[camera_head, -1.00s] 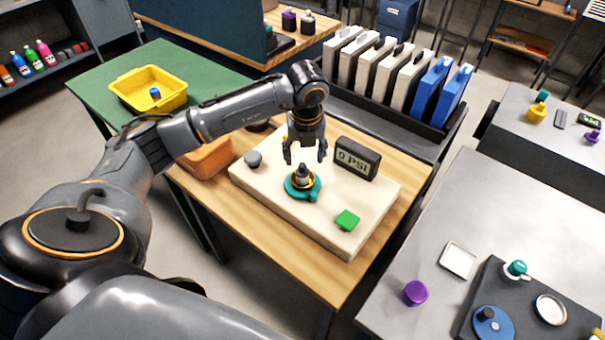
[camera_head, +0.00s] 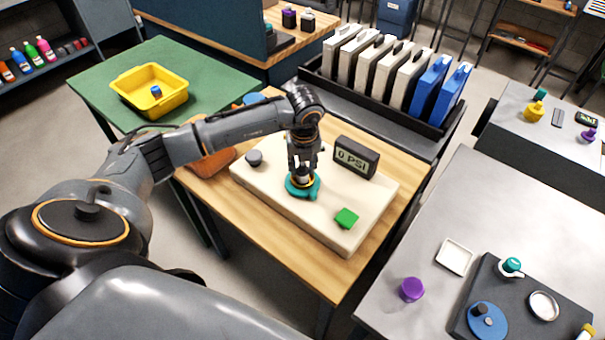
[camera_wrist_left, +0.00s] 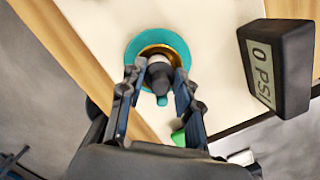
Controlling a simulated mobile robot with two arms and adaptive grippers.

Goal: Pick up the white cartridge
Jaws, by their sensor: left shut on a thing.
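Several cream-white upright cases (camera_head: 371,62), each with a dark handle, stand in a black rack; I cannot tell whether one is the white cartridge. My left gripper (camera_head: 303,173) is down over the cream board (camera_head: 275,200), away from the rack. It is shut on a dark knobbed plug (camera_wrist_left: 159,76) seated in a brass and teal ring (camera_wrist_left: 140,45). The fingers stand on either side of the plug in the left wrist view. The fingers partly hide the plug in the head view. My right gripper is not in view.
A 0 PSI display (camera_head: 356,157), a green block (camera_head: 346,218) and a grey knob (camera_head: 254,158) are on the board. An orange bin (camera_head: 212,163) is beside it. Blue cases (camera_head: 428,84) share the rack. A yellow bin (camera_head: 150,88) is on the green table.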

